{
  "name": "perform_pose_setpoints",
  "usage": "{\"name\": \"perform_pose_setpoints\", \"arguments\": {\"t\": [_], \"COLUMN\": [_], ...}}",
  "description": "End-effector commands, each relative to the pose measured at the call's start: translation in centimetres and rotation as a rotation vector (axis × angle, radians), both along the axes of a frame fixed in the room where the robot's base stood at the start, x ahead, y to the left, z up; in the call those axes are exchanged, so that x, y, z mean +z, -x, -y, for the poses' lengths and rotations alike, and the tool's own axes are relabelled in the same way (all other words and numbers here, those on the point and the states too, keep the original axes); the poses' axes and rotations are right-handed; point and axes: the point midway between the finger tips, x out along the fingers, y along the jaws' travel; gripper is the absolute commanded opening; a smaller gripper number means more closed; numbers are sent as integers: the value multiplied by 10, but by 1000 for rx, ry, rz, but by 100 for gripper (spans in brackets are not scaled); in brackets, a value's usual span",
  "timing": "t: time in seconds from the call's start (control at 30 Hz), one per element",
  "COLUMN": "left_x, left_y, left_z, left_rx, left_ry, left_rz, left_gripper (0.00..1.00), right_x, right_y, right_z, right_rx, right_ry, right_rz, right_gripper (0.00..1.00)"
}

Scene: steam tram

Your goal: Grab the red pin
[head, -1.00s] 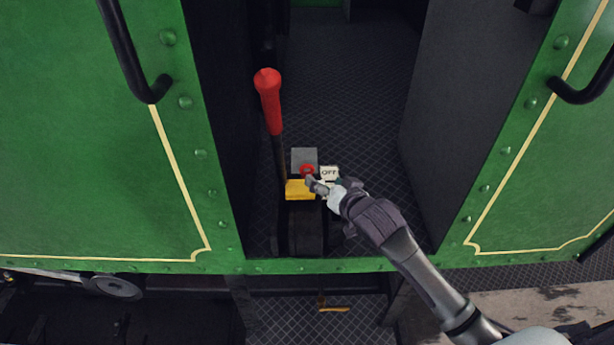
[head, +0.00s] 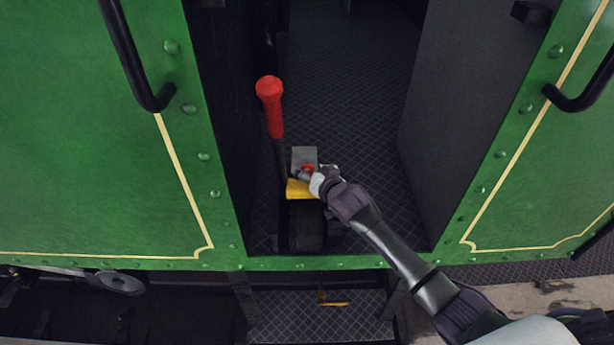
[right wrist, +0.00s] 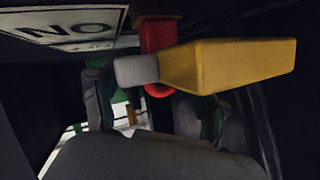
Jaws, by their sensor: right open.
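The red pin (head: 308,168) shows as a small red piece at the front of a grey block (head: 304,155) on the tram floor, partly covered by my gripper. In the right wrist view the pin (right wrist: 157,55) looks like a red post with a rounded loop, partly behind a yellow bar (right wrist: 230,68) with a grey end. My right gripper (head: 309,177) is open and right at the pin in the head view. In the right wrist view its dark fingers (right wrist: 150,105) stand apart, with the pin's lower end over the gap. My left gripper is not in view.
A red-handled lever (head: 270,105) stands just left of the pin. A yellow piece (head: 299,189) lies in front of it. A white lettered sign (right wrist: 70,28) is close by in the right wrist view. Green tram walls (head: 90,160) flank the doorway; the floor behind is clear.

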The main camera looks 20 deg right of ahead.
Motion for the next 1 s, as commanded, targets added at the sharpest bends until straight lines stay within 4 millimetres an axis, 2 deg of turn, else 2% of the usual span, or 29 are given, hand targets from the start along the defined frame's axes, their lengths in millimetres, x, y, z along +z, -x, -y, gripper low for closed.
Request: {"name": "perform_pose_setpoints", "arguments": {"t": [0.07, 0.5, 0.77, 0.87, 1.0], "left_x": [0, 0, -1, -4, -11], "left_y": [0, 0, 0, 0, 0], "left_z": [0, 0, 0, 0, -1], "left_rx": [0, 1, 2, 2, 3], "left_ry": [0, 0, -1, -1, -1], "left_rz": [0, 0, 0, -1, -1], "left_gripper": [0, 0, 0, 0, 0], "right_x": [0, 0, 3, 14, 42], "right_y": [0, 1, 0, -1, -1], "right_z": [0, 0, 0, 0, 0], "right_rx": [0, 0, -2, -1, 0], "right_ry": [0, 0, -1, -1, -2], "right_rz": [0, -1, 0, 4, 9], "right_gripper": [74, 3, 2, 0, 0]}}
